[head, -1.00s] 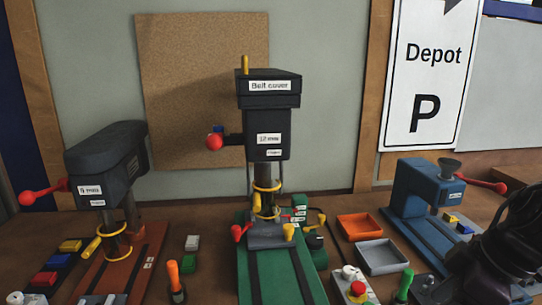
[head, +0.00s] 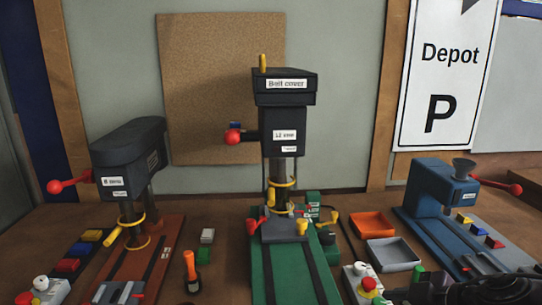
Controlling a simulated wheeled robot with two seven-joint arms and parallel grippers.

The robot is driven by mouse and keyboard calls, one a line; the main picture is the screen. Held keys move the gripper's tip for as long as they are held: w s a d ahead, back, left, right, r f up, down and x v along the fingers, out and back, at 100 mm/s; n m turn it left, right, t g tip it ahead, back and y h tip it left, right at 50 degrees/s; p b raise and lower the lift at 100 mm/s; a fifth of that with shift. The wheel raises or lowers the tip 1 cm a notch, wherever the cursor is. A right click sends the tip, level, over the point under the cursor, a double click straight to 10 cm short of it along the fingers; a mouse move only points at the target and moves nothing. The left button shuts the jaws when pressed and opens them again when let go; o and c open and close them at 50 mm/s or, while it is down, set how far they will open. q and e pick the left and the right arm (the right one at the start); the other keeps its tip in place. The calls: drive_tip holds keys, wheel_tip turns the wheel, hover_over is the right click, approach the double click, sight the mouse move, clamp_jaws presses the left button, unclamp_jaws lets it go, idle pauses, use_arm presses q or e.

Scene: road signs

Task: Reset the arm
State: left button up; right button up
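My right arm shows as a dark shape at the bottom right corner of the head view, with the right gripper (head: 432,287) low at the frame's edge. Whether its fingers are open or shut cannot be made out, and I see nothing clearly held in it. It is in front of the blue press (head: 443,190), and partly covers a green-handled tool (head: 418,272). My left gripper is not in view.
A black drill press (head: 290,130) on a green base stands in the middle, another drill press (head: 128,160) on a red base at left. An orange tray (head: 372,225) and grey tray (head: 393,254) lie right of centre. An orange-handled tool (head: 190,268) stands between the presses.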

wheel_tip(320, 180, down, 11)
drive_tip(key=s+m+t+h, duration=0.2)
drive_tip(key=m+t+h, duration=0.1)
drive_tip(key=m+h, duration=0.4)
drive_tip(key=s+a+f+m+g, duration=0.35)
drive_tip(key=s+f+g, duration=0.4)
drive_tip(key=s, duration=0.55)
wheel_tip(320, 180, down, 34)
drive_tip(key=s+d+f+b, duration=0.1)
drive_tip(key=s+b, duration=0.1)
drive_tip(key=b, duration=0.1)
drive_tip(key=s+d+f+g+b, duration=0.2)
drive_tip(key=s+d+f, duration=0.1)
drive_tip(key=s+f, duration=1.5)
drive_tip(key=shift+s+d+f+b, duration=0.3)
drive_tip(key=shift+s+f+b, duration=0.1)
drive_tip(key=shift+f, duration=0.3)
